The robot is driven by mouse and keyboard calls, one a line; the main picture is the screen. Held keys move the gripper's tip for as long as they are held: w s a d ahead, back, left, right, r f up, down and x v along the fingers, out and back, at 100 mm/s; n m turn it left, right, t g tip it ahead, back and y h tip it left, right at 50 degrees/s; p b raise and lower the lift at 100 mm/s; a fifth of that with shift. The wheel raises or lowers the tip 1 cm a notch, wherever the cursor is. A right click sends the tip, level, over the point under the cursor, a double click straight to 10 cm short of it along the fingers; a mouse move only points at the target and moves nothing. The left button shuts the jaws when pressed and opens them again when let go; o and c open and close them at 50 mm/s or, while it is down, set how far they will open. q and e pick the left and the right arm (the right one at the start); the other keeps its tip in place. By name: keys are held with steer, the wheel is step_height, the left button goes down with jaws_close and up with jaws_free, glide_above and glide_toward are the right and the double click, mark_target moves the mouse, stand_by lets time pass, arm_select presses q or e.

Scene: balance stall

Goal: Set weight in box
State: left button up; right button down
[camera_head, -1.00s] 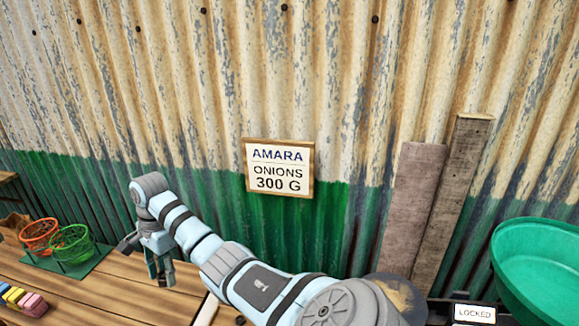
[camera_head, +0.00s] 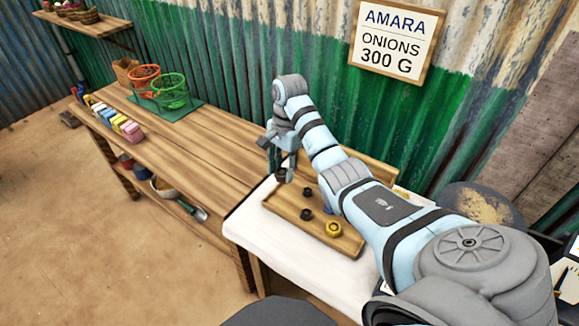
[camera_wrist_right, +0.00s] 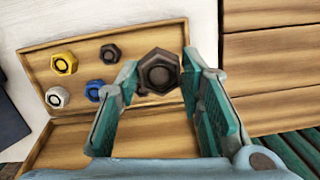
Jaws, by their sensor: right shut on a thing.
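My right gripper (camera_head: 279,162) hangs above the left end of a shallow wooden box (camera_head: 283,207) on a white-topped stand. It is shut on a dark hexagonal weight (camera_wrist_right: 158,74), held between its fingertips in the wrist view. A further dark piece is partly hidden below the held weight. My left gripper is out of view.
A long wooden bench (camera_head: 187,155) is left of the stand, with an orange basket (camera_head: 143,78), a green basket (camera_head: 173,91) and a row of coloured blocks (camera_head: 131,131). A sign (camera_head: 393,40) reading "AMARA ONIONS 300 G" hangs on the corrugated wall.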

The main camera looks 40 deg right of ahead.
mark_target(283, 202)
step_height(283, 202, down, 10)
steer(key=b, duration=0.5)
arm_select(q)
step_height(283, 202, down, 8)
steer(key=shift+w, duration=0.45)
arm_select(e)
steer(key=shift+d+f, duration=0.1)
steer(key=shift+f, duration=0.25)
steer(key=shift+f, duration=0.1)
steer(key=c, duration=1.5)
jaws_free()
steer(key=shift+o, duration=0.7)
